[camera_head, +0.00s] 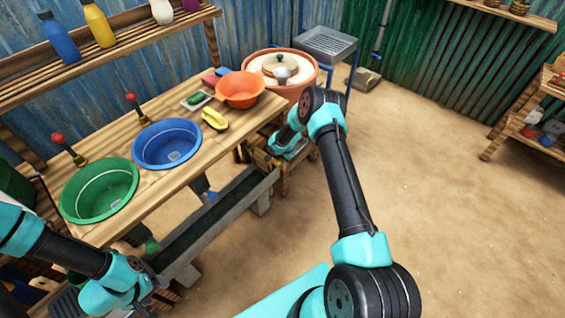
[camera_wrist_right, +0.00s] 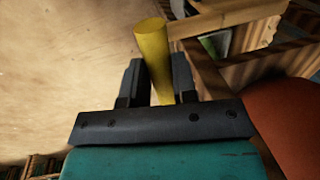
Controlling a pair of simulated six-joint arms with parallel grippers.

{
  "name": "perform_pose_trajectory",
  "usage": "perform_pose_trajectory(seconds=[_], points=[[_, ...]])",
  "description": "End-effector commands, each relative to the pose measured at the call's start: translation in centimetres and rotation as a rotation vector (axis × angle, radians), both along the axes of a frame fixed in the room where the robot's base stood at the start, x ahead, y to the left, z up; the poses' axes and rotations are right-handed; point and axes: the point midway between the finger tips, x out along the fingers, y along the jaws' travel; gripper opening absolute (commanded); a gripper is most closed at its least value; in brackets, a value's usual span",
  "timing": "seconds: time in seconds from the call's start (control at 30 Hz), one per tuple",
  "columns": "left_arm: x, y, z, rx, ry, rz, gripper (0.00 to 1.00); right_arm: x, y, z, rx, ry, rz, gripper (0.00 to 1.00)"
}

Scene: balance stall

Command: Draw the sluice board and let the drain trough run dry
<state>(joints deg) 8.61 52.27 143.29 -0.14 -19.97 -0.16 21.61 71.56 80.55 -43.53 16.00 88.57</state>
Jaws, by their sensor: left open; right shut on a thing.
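The drain trough (camera_head: 205,219) is a long dark grey channel running along the front of the wash bench; I cannot tell how much water is in it. My right gripper (camera_wrist_right: 156,80) is shut on a yellow tapered handle (camera_wrist_right: 153,45), which stands up between its fingers in the right wrist view. In the head view my right wrist is near the trough's far end, and it hides the fingers and the handle. I cannot make out the sluice board itself. My left gripper (camera_head: 158,297) is open, low near the trough's near end, its fingers partly hidden.
The bench holds a green basin (camera_head: 100,190), a blue basin (camera_head: 167,144), an orange bowl (camera_head: 240,89) and a yellow sponge (camera_head: 215,119). A low wooden stool (camera_head: 284,164) stands by my right wrist. A large terracotta tub (camera_head: 290,90) is behind it.

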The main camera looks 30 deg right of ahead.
Motion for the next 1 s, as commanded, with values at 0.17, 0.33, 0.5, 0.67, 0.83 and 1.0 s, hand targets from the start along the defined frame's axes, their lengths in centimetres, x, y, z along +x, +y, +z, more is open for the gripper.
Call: perform_pose_trajectory(seconds=[0.17, 0.33, 0.5, 0.67, 0.83, 1.0], points=[[0.0, 0.0, 0.0, 0.0, 0.0, 0.0, 0.71, 0.2, 0.0, 0.1, -0.001, -0.005, 0.002, 0.0], [0.0, 0.0, 0.0, 0.0, 0.0, 0.0, 0.71, 0.1, 0.0, 0.1, -0.001, -0.004, 0.002, 0.35], [0.0, 0.0, 0.0, 0.0, 0.0, 0.0, 0.71, 0.1, 0.0, 0.0, 0.0, -0.002, 0.001, 0.51], [0.0, 0.0, 0.0, 0.0, 0.0, 0.0, 0.71, 0.1, 0.0, 0.0, 0.0, -0.001, 0.001, 0.51], [0.0, 0.0, 0.0, 0.0, 0.0, 0.0, 0.71, 0.0, 0.0, 0.3, -0.001, -0.001, 0.001, 0.51], [0.0, 0.0, 0.0, 0.0, 0.0, 0.0, 0.71, -0.2, -0.1, 1.5, -0.001, -0.001, 0.001, 0.51]])
